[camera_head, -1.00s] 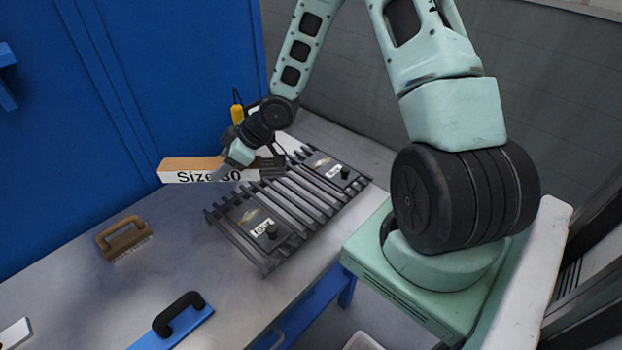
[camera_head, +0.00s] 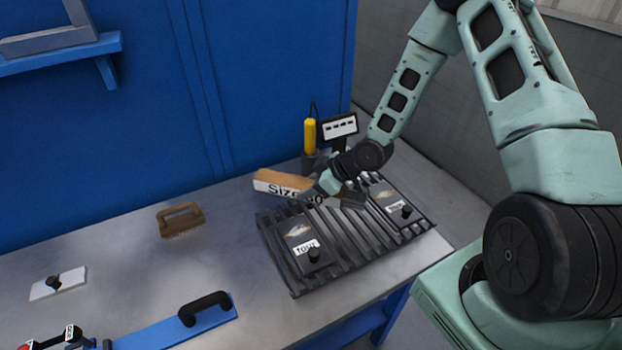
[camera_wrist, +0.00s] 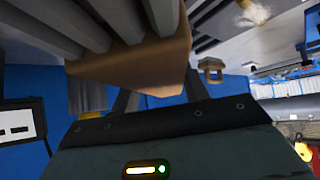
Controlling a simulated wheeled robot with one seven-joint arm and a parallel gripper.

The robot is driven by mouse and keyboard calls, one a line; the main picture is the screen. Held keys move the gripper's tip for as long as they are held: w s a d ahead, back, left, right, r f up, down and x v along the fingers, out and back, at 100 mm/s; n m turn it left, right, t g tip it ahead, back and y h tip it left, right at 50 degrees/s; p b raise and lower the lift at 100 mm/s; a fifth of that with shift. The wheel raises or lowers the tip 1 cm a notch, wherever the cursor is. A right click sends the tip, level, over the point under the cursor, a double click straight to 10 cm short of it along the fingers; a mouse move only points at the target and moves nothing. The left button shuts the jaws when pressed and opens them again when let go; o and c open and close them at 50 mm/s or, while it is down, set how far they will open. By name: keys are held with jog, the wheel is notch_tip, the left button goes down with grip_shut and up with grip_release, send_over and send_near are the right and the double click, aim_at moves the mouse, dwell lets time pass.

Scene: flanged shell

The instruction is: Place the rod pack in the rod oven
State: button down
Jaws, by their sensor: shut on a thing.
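I cannot tell whether the pack touches the bench. A yellow upright cylinder (camera_head: 310,136) with a black cord stands behind it, apart from it; it may be the rod oven. Its lower part is dark and its opening is not visible.
A black slatted grille (camera_head: 272,240) with two labelled dark plates lies in front of my gripper. A display sign (camera_head: 341,127) stands beside the cylinder. A brush (camera_head: 181,219), a blue bar with a black handle (camera_head: 206,307) and a white plate (camera_head: 58,284) lie left.

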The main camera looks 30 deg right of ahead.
jog(key=shift+f, duration=1.55)
jog(key=shift+f, duration=0.15)
jog(key=c, duration=0.7)
grip_release()
